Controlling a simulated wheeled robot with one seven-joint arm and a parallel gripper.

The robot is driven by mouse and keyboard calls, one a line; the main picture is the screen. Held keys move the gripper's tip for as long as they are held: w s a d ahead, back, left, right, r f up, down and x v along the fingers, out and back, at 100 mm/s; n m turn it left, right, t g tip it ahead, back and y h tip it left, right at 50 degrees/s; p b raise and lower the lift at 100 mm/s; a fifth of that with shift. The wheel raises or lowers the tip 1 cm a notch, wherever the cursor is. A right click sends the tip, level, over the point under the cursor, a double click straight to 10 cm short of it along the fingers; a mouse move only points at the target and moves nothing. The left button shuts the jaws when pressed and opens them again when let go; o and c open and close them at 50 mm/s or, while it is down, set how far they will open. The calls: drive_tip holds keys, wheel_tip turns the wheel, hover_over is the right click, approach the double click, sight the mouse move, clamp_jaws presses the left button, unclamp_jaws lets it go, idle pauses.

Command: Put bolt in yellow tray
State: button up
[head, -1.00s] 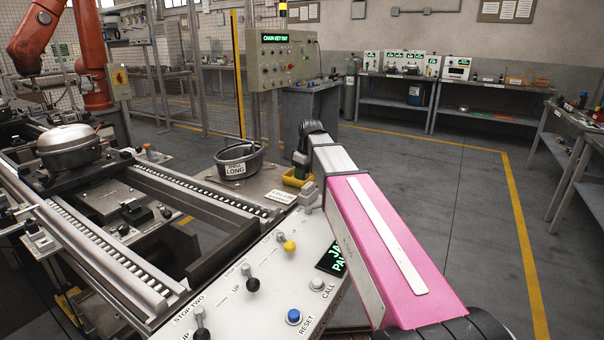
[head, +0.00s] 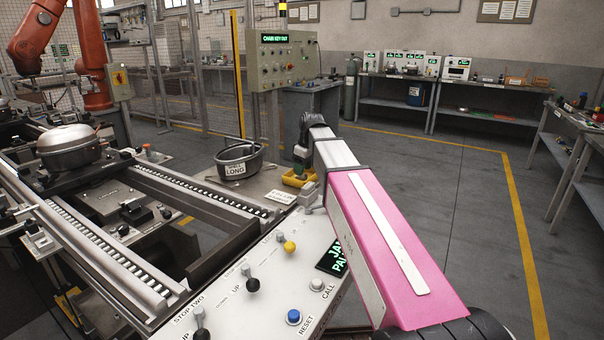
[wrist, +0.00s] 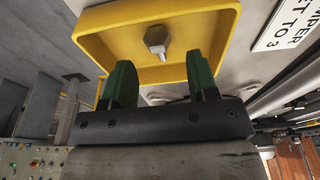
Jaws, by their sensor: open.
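The yellow tray (head: 290,181) sits on the pale bench top beyond my arm in the head view, partly hidden by my gripper (head: 300,164). In the wrist view the yellow tray (wrist: 103,50) fills the upper middle. The grey metal bolt (wrist: 155,40) lies inside it on the tray floor, its hex head showing. My gripper (wrist: 160,72) has its two green fingers apart, with nothing between them. The bolt is just beyond the fingertips and looks clear of both. The bolt cannot be made out in the head view.
A dark oval tub labelled LONG (head: 238,162) stands left of the tray. A control panel (head: 283,60) rises behind. A roller conveyor (head: 200,188) runs to the left, and a sloped button console (head: 275,285) is in front. The floor to the right is open.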

wheel_tip(320, 180, up, 9)
drive_tip(key=s+d, duration=0.1)
drive_tip(key=shift+d+r, duration=0.15)
drive_tip(key=shift+d, duration=0.15)
